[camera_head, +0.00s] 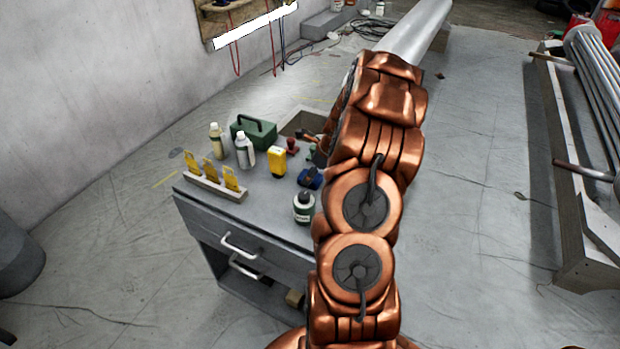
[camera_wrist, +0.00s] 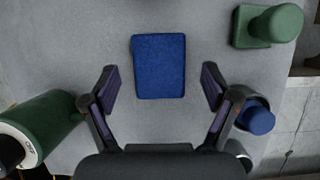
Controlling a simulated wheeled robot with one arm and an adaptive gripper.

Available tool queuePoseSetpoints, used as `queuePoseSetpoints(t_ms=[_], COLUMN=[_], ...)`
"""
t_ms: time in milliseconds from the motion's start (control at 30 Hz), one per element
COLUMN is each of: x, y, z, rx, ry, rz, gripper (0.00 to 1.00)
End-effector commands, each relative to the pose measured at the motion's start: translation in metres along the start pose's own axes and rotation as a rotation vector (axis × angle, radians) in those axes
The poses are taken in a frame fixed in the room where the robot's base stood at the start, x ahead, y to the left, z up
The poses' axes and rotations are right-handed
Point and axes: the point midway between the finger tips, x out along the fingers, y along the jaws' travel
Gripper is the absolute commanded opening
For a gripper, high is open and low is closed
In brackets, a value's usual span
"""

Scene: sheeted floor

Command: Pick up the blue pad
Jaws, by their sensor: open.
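The blue pad (camera_wrist: 158,66) lies flat on the grey tabletop in the wrist view, a dark blue upright rectangle just ahead of my gripper. My gripper (camera_wrist: 159,88) is open, with one dark finger on each side of the pad's near end and nothing between them in its grip. The pad looks centred between the fingers and apart from both. In the head view, a blue patch (camera_head: 313,179), likely the pad, shows beside my copper arm, partly covered by something dark. My arm hides most of the gripper there.
In the wrist view, a green bottle (camera_wrist: 45,125) lies close left of my gripper; a green knobbed block (camera_wrist: 268,26) and blue-capped item (camera_wrist: 256,118) are at right. The workbench (camera_head: 262,195) also holds a yellow device (camera_head: 277,161), bottles (camera_head: 245,151) and a green toolbox (camera_head: 250,134).

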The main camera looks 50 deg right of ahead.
Motion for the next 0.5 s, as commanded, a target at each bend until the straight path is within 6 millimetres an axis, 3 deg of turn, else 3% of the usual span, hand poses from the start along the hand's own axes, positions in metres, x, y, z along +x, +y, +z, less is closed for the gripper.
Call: queuePoseSetpoints(t_ms=[100,333,500], x=[0.0117,0.0138,0.0136], y=[0.0017,0.0011,0.0010], z=[-0.0005,-0.0007,-0.0007], rx=[0.000,0.000,0.000], ry=[0.003,0.002,0.002], rz=[0.005,0.003,0.002], gripper=[0.86,0.86,0.71])
